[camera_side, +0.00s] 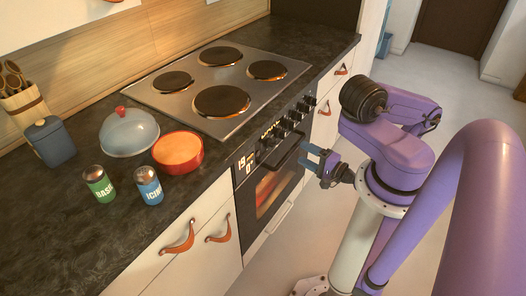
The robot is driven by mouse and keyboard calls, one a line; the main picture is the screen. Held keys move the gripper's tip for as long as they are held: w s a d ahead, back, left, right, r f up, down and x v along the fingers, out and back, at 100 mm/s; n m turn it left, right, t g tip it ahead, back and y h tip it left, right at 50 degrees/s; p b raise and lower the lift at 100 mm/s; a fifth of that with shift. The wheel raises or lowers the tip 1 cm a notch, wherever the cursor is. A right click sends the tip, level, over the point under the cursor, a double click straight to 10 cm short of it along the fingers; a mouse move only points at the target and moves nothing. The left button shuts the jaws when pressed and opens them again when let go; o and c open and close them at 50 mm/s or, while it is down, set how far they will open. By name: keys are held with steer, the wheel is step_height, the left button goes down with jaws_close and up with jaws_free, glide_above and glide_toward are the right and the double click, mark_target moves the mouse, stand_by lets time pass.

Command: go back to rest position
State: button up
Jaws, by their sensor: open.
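My gripper (309,157) is open, with its blue fingers pointing left toward the oven front. It is close to the oven door handle (287,150), and I cannot tell whether it touches the handle. The oven door (274,189) appears shut, and its window glows orange inside. My purple arm is folded at the right of the view, in front of the counter.
The hob (219,83) with several burners lies on the dark counter. A blue-grey lidded dome (129,133), a red round pot (178,152), a green can (99,184), a blue can (148,186) and a dark canister (49,141) stand left. Leather pulls (177,238) stick out below. Floor behind is clear.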

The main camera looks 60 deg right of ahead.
steer(key=w+a+r+n+g+y, duration=0.1)
steer(key=a+r+n+g+y, duration=0.5)
steer(key=n+g, duration=0.5)
steer(key=a+r+n+g+y, duration=0.4)
steer(key=r+n+g+y, duration=0.2)
steer(key=r+n+g, duration=0.45)
steer(key=s+a+r+n+t+h, duration=0.3)
steer(key=s+a+r+n+h, duration=0.7)
steer(key=s+a+r, duration=0.1)
steer(key=shift+s+r+t, duration=0.25)
steer(key=shift+r+t, duration=0.05)
steer(key=shift+t, duration=0.05)
stand_by(0.3)
